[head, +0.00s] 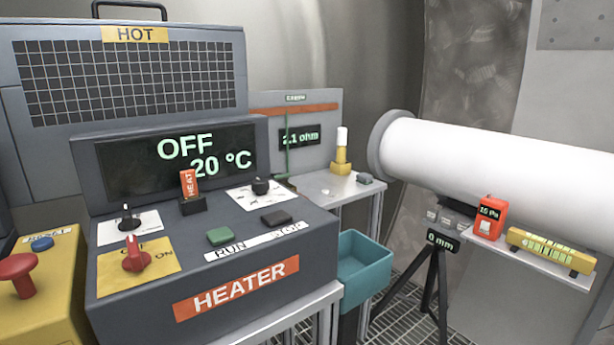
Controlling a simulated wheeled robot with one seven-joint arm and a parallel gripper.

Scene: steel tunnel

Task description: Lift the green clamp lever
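A thin green upright bar (287,152) stands in front of the grey panel with the "2.1 ohm" display (299,136), behind the heater box. It looks like the green clamp lever, but it is small and its lower end is partly hidden by the heater box, so I cannot tell its exact shape or what it clamps. My gripper is not in view.
The heater box (316,236), with a red switch, black knob and upright orange HEAT tag, fills the front. A teal bin (366,265) is right of it. A yellow post with white top (341,152) stands on the back shelf. A white cylinder (480,165) spans the right.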

